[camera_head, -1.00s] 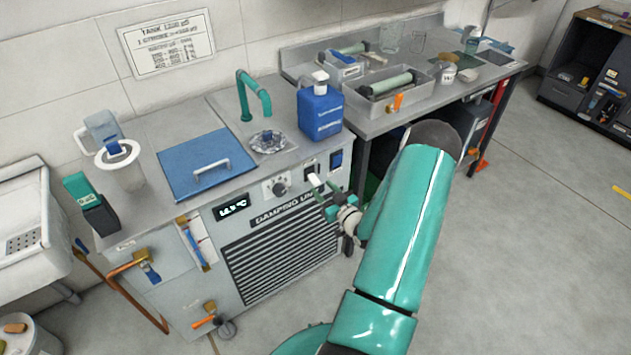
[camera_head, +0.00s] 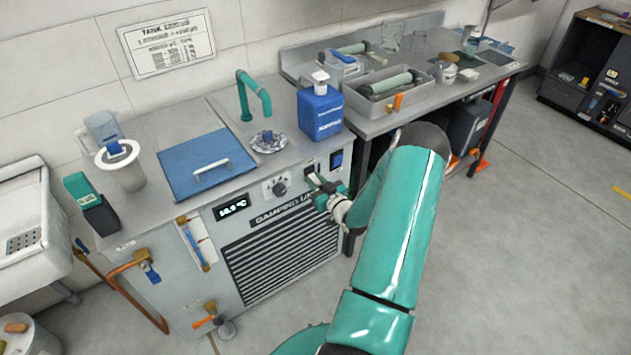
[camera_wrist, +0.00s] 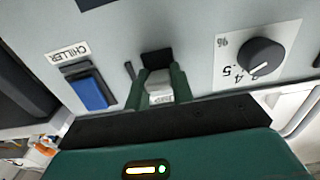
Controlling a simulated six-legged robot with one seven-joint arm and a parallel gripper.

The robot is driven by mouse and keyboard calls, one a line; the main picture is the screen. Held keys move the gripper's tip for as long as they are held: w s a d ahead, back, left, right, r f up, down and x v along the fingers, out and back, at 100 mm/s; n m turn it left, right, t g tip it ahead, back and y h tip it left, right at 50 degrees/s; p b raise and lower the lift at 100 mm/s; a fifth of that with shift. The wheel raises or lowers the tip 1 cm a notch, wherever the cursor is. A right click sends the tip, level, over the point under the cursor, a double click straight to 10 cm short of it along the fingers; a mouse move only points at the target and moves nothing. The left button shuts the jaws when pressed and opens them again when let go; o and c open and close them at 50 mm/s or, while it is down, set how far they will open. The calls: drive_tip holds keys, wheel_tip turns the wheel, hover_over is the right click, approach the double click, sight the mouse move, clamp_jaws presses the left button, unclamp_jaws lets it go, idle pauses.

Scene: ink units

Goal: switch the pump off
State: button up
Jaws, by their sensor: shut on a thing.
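The damping unit's front panel (camera_head: 235,238) carries a dark switch slot (camera_head: 310,169) near its upper right. I take this as the pump switch; its label is not readable. My gripper (camera_head: 313,185) is at the panel there. In the wrist view my gripper (camera_wrist: 159,88) has its two green fingers on either side of a pale grey switch lever (camera_wrist: 158,81), shut on it, in front of a dark slot (camera_wrist: 157,57). The fingers hide part of the lever, and I cannot tell its exact position.
A blue rocker labelled CHILLER (camera_wrist: 90,92) sits close beside the fingers. A round dark knob (camera_wrist: 262,57) is on the other side. Above, a blue bottle (camera_head: 320,112) and blue lid (camera_head: 205,163) are on the top.

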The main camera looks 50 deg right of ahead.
drive_tip(key=shift+f+t, duration=0.2)
drive_tip(key=shift+t, duration=0.7)
drive_tip(key=o, duration=1)
drive_tip(key=shift+s, duration=0.1)
drive_tip(key=v, duration=1.3)
drive_tip(key=shift+s+a, duration=0.2)
drive_tip(key=shift+s, duration=0.05)
